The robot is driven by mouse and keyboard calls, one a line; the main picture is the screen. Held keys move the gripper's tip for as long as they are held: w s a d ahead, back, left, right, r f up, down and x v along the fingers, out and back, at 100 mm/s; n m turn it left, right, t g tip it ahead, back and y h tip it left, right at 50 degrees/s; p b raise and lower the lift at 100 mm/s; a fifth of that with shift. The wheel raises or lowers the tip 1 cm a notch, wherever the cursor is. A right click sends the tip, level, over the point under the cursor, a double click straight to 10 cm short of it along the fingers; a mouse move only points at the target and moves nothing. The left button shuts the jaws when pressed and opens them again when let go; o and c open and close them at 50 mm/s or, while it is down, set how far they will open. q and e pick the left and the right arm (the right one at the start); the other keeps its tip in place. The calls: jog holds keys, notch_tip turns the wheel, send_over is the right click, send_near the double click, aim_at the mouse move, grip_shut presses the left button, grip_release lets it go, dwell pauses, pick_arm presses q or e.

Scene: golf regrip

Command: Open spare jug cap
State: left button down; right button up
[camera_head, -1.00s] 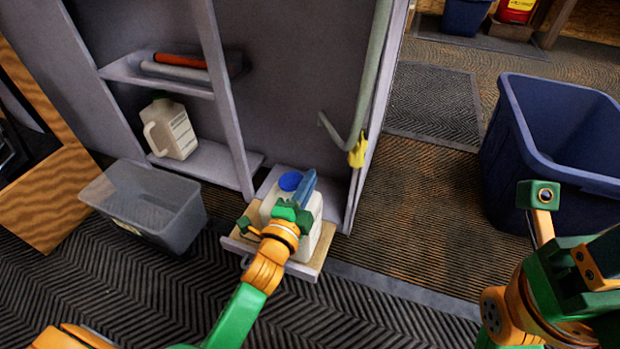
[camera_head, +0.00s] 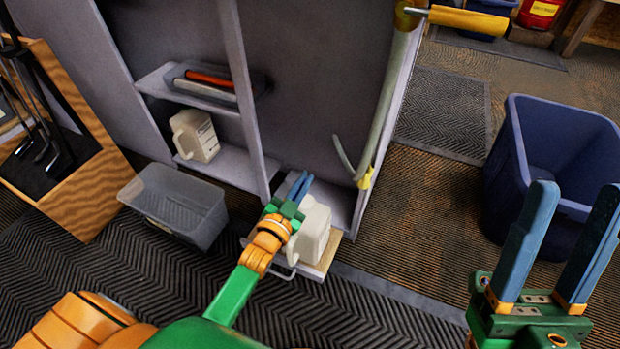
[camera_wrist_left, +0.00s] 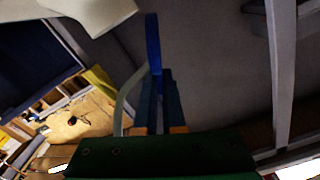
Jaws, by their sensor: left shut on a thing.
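A white jug (camera_head: 314,232) stands on a wooden pull-out board (camera_head: 328,258) at the foot of the grey cabinet. No blue cap shows on its top, though my left gripper partly covers it. My left gripper (camera_head: 300,186) is just left of the jug's top, its blue fingers shut. In the left wrist view a bright blue cap (camera_wrist_left: 153,42), seen edge-on, is between the fingertips. Part of a white jug (camera_wrist_left: 85,14) shows at that view's top left, apart from the cap. My right gripper (camera_head: 574,225) is open and empty at the right.
A second white jug (camera_head: 195,136) sits on a lower cabinet shelf, below a tray with rolls (camera_head: 208,84). A grey open bin (camera_head: 180,205) stands on the floor left of the board. A large blue bin (camera_head: 545,150) stands at the right. Floor between is clear.

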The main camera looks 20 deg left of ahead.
pick_arm(q)
jog(key=shift+a+r+n+p, duration=0.35)
jog(key=shift+a+n+p, duration=0.3)
jog(key=shift+n, duration=0.45)
jog(key=shift+a+f+n+p, duration=0.2)
jog(key=shift+a+n+p, duration=0.25)
jog(key=shift+a+n, duration=1.05)
pick_arm(e)
jog(key=w+f+m+g+h, duration=0.3)
jog(key=w+f+g+h, duration=0.4)
jog(key=f, duration=0.7)
jog(key=shift+w+f+g, duration=0.35)
jog(key=shift+w+g, duration=0.95)
jog(key=shift+w, duration=0.6)
pick_arm(q)
jog(key=shift+f, duration=0.1)
jog(key=c, duration=1)
grip_release()
jog(key=shift+w, duration=0.1)
pick_arm(e)
jog(key=shift+a, duration=0.1)
